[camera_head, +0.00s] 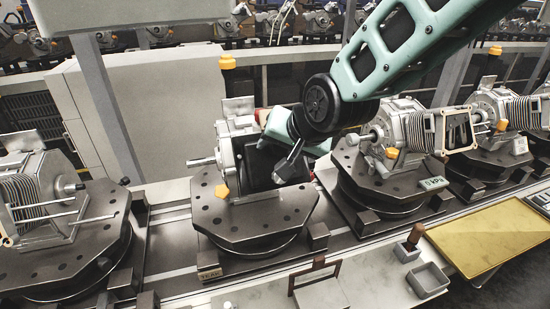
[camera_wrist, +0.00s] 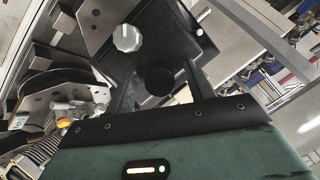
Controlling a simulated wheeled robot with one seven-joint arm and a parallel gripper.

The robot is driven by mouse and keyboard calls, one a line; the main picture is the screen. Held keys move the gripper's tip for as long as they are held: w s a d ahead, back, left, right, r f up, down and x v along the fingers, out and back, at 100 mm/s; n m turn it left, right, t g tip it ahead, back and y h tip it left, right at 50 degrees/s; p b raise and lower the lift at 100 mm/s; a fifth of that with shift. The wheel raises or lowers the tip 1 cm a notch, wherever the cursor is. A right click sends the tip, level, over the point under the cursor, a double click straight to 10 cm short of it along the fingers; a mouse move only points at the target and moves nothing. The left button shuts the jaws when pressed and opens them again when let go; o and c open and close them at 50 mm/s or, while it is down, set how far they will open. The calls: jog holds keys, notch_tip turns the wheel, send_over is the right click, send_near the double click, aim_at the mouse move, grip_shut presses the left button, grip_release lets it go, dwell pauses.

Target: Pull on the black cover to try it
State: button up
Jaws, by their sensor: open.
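The black cover (camera_head: 262,166) is a dark square plate on the front of the grey metal part on the middle turntable fixture (camera_head: 225,218). In the wrist view the black cover (camera_wrist: 165,45) fills the upper middle, with a light grey knob (camera_wrist: 127,38) to the left and a dark round shape (camera_wrist: 158,80) nearer me. My gripper (camera_head: 287,166) is in front of the cover's right side and hides part of it. In the wrist view my gripper (camera_wrist: 162,85) has its two dark fingers apart, either side of the round shape. I cannot tell whether they touch the cover.
More turntables with finned metal parts stand at left (camera_head: 38,205) and right (camera_head: 400,130). An orange knob (camera_head: 222,191) is left of the cover. In front are a small grey bin (camera_head: 427,280), a dark-handled stand (camera_head: 315,275) and a yellow tray (camera_head: 490,240).

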jog(key=p+v, duration=1.2)
jog(key=v, duration=0.5)
jog(key=s+d+f+n+g+h+b, duration=0.1)
jog(key=s+d+f+n+g+b, duration=0.1)
jog(key=s+f+b, duration=0.3)
jog(key=s+d+f+n+g+h+b, duration=0.1)
jog(key=s+d+f+n+g+b, duration=0.1)
jog(key=f+b, duration=0.6)
jog(key=s+d+f+n+g+h+b, duration=0.1)
jog(key=s+d+f+n+g+b, duration=0.1)
jog(key=s+f+n+b, duration=0.3)
jog(key=shift+s+d+f+n+g+h+b, duration=0.3)
jog(key=shift+s+f+g+b, duration=0.4)
jog(key=shift+s+f, duration=1.4)
